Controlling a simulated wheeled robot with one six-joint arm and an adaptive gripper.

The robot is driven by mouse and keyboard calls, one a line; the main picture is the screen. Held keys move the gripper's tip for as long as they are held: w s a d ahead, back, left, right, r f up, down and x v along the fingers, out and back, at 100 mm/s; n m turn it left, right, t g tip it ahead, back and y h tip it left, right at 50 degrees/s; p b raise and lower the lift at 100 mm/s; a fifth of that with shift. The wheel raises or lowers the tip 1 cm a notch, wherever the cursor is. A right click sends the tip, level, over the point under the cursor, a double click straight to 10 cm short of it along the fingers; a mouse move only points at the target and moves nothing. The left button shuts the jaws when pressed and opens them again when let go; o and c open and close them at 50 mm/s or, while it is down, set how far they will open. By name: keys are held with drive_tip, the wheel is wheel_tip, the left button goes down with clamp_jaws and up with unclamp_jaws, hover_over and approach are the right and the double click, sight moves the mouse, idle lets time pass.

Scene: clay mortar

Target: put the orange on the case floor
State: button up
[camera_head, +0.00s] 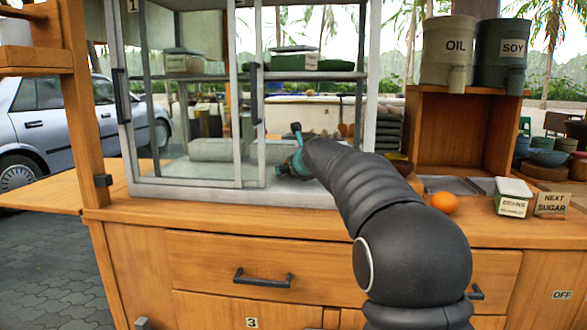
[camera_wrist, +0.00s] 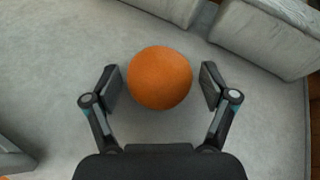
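An orange (camera_wrist: 160,78) lies between the two fingers of my gripper (camera_wrist: 160,88) in the wrist view, over the grey case floor (camera_wrist: 55,60). A narrow gap shows on each side of it, so the fingers are open and not touching it. In the head view my gripper (camera_head: 296,158) reaches through the open front of the glass case (camera_head: 250,196), low near its floor, partly hidden by my arm. The orange in the case is hidden there. Another orange fruit (camera_head: 444,202) sits on the wooden counter, right of my arm.
Grey rolls (camera_head: 222,150) lie in the case, and grey blocks (camera_wrist: 265,38) edge the floor in the wrist view. A shelf (camera_head: 310,76) with boxes is above. On the counter's right stand a labelled tin (camera_head: 513,198) and a sugar sign (camera_head: 551,204).

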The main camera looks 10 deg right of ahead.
drive_tip(key=shift+r, duration=0.2)
drive_tip(key=shift+s+r, duration=0.15)
drive_tip(key=shift+s, duration=0.25)
drive_tip(key=v, duration=1.1)
drive_tip(key=shift+s, duration=0.1)
drive_tip(key=s+f+n, duration=0.1)
drive_tip(key=s+n, duration=0.1)
drive_tip(key=s, duration=0.1)
drive_tip(key=s+a+f+n+g, duration=0.1)
drive_tip(key=s+n, duration=0.2)
drive_tip(key=s+f+n, duration=0.1)
drive_tip(key=s+n, duration=0.1)
drive_tip(key=s, duration=0.1)
drive_tip(key=shift+s+a+f+n+g, duration=0.25)
drive_tip(key=shift+s+f+n+g, duration=0.05)
drive_tip(key=shift+s+f, duration=0.05)
drive_tip(key=s+f+n+g, duration=0.2)
drive_tip(key=s+f+n, duration=0.5)
drive_tip(key=s, duration=0.3)
drive_tip(key=s+f+n+g, duration=0.2)
drive_tip(key=s+f+n, duration=0.4)
drive_tip(key=s+n, duration=0.3)
drive_tip(key=s+f+n+g+h, duration=0.1)
drive_tip(key=s+f+n+g, duration=0.1)
drive_tip(key=s+f+n, duration=0.5)
drive_tip(key=s+n, duration=0.2)
drive_tip(key=s, duration=0.4)
drive_tip(key=shift+s+f, duration=0.25)
drive_tip(key=shift+f, duration=0.15)
